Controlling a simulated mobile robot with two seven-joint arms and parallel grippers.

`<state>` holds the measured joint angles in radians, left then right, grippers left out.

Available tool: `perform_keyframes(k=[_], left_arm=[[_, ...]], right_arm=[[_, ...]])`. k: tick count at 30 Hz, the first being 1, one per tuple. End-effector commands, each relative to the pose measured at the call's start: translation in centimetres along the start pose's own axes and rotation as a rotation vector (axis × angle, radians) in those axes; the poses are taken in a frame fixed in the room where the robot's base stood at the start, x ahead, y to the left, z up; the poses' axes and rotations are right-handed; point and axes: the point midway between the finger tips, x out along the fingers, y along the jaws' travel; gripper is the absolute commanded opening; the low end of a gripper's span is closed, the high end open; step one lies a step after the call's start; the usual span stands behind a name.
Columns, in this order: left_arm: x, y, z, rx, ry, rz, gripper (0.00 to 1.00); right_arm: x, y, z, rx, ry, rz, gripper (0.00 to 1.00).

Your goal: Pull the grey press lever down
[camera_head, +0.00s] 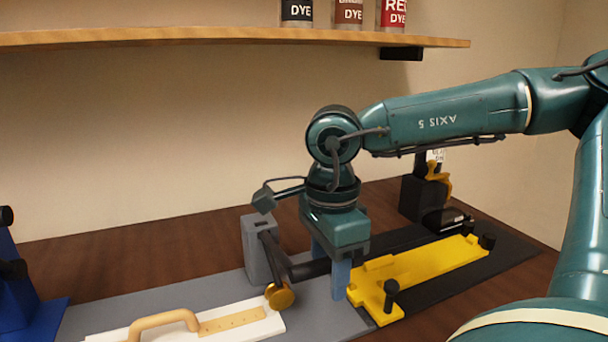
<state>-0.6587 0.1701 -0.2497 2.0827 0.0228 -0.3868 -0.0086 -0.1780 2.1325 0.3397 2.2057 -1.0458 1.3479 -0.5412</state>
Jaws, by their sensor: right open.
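The grey press (253,252) is an upright grey post at the middle of the table. A dark lever arm (272,256) slopes from its top down towards me, with a round brass piece (280,296) at its low end. A dark bar (308,269) runs right from the arm towards my right gripper (335,275). That gripper points down, with its blue fingers apart. The bar's right end is hidden at the fingers; I cannot tell whether they touch it. My left gripper is not in view.
A white board (240,328) with a tan strip and curved handle lies in front. A yellow fixture (440,265) on a dark base lies right, with a black block (415,198) behind. Blue stand (25,315) at left. A wooden shelf (220,35) with dye cans hangs above.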

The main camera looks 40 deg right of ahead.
Motion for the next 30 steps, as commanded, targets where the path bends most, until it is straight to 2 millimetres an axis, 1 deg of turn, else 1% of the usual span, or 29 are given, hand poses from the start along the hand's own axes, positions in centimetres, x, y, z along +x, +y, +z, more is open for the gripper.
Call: perform_keyframes(k=[1, 21, 30], left_arm=[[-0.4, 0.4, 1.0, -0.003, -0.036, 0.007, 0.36], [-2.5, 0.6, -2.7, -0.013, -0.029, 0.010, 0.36], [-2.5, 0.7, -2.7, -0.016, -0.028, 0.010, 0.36]], right_arm=[[-0.5, 0.0, 0.0, 0.000, 0.000, -0.001, 0.44], [-5.9, -0.1, 0.0, 0.000, 0.000, -0.003, 0.44], [-6.0, -0.1, 0.0, 0.000, 0.000, -0.002, 0.44]])
